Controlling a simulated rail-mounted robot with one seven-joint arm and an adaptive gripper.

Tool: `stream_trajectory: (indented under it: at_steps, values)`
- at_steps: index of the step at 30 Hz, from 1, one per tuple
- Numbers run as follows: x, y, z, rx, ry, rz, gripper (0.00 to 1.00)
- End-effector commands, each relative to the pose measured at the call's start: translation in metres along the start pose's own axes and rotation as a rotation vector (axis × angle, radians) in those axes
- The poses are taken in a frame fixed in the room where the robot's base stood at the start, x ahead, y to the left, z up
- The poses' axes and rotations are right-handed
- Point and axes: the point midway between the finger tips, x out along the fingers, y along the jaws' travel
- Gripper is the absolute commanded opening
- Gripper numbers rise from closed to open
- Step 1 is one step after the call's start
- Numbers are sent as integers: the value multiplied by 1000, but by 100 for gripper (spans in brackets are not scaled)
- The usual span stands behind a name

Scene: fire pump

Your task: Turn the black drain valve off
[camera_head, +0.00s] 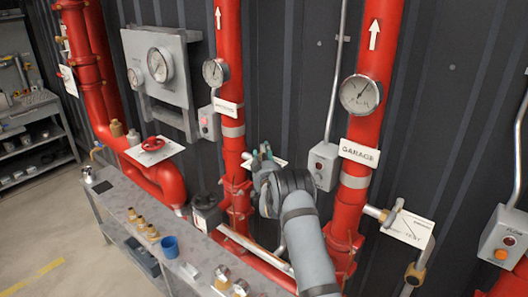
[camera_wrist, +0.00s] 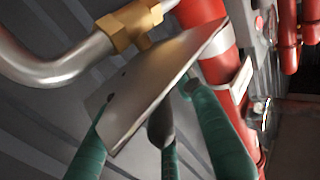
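My gripper (camera_head: 263,160) is in front of the middle red pipe, at the end of my grey arm. In the wrist view its green fingers (camera_wrist: 160,140) are spread, on both sides of a tilted plate. A dark rounded piece (camera_wrist: 160,128), likely the black valve handle, shows below the plate between the fingers; I cannot tell whether they touch it. A brass valve body (camera_wrist: 130,25) joins a bent grey pipe (camera_wrist: 50,65) above the plate. In the head view the valve is hidden behind my gripper, and only part of its white tag (camera_head: 283,162) shows.
Red pipes (camera_head: 229,110) stand before a dark corrugated wall. A similar valve with a tag (camera_head: 410,228) is at the right. A switch box (camera_head: 323,165) is right of my gripper.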

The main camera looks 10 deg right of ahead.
Motion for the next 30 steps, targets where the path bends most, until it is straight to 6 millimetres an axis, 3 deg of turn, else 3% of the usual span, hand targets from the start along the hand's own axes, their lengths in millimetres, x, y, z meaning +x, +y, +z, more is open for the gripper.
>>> stream_trajectory:
  at_steps: [8, 26, 30]
  values:
    - [1, 0, 0, 0, 0, 0, 36]
    - [1, 0, 0, 0, 0, 0, 1]
    - [1, 0, 0, 0, -1, 0, 0]
